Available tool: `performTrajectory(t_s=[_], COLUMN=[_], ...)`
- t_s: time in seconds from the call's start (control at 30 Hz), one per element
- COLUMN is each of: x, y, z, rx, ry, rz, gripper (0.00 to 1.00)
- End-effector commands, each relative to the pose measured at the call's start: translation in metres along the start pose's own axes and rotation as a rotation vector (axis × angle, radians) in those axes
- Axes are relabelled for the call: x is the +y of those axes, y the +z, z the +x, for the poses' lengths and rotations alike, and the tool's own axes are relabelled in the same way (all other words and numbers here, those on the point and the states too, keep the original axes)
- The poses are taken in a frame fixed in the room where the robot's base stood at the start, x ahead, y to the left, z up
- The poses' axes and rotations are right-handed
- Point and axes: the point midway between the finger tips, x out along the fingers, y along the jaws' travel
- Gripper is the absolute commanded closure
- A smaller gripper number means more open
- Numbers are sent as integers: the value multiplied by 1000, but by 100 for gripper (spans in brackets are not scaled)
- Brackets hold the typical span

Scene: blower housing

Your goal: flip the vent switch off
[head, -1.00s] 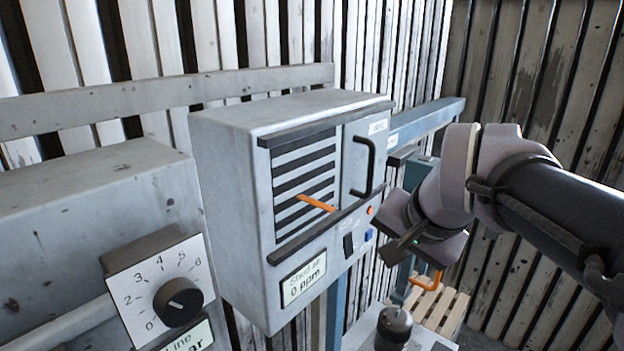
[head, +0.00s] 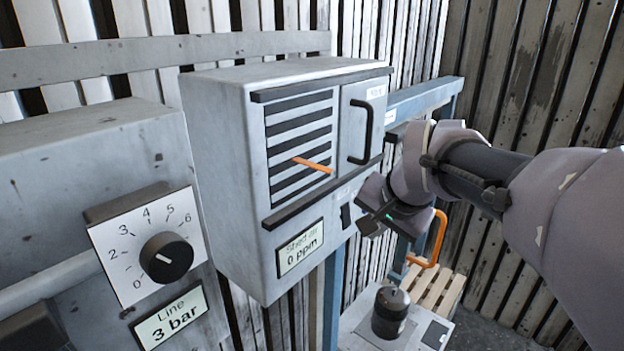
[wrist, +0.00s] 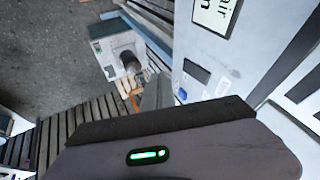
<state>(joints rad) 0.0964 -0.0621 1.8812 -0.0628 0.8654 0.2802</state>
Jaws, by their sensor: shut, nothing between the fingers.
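A small black rocker switch (head: 346,216) sits on the lower front of the grey cabinet (head: 235,150), right of the "Shed air 0 ppm" display (head: 300,248). It appears to be the vent switch; no label on it is readable and I cannot tell its position. It also shows in the wrist view (wrist: 197,73). My gripper (head: 371,226) is shut and empty, just right of the switch in the head view, and hides the panel there. In the wrist view my fingers (wrist: 156,90) are left of the switch, apparently apart from it.
An orange lever (head: 313,165) sticks out from the cabinet's louvres. A black door handle (head: 361,132) stands out above my gripper. A dial box (head: 147,250) is at left. An orange handle (head: 436,240) and a box with a black knob (head: 390,310) are below right.

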Motion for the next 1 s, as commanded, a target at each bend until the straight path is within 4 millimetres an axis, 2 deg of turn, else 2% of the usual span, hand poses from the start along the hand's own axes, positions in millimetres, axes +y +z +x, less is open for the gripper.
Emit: performTrajectory(t_s=[0.03, 0.13, 0.3, 0.67, 0.83, 1.0], x=[-4, -20, -32, -33, -31, -36], y=[2, 2, 2, 3, 7, 4], z=[8, 14, 23, 25, 38, 30], rx=[-3, -2, -1, 0, 13, 11], ry=[0, -1, -1, -2, -64, -70], rz=[-1, -2, -1, 1, 27, 29], gripper=[100, 100, 100, 100, 100, 100])
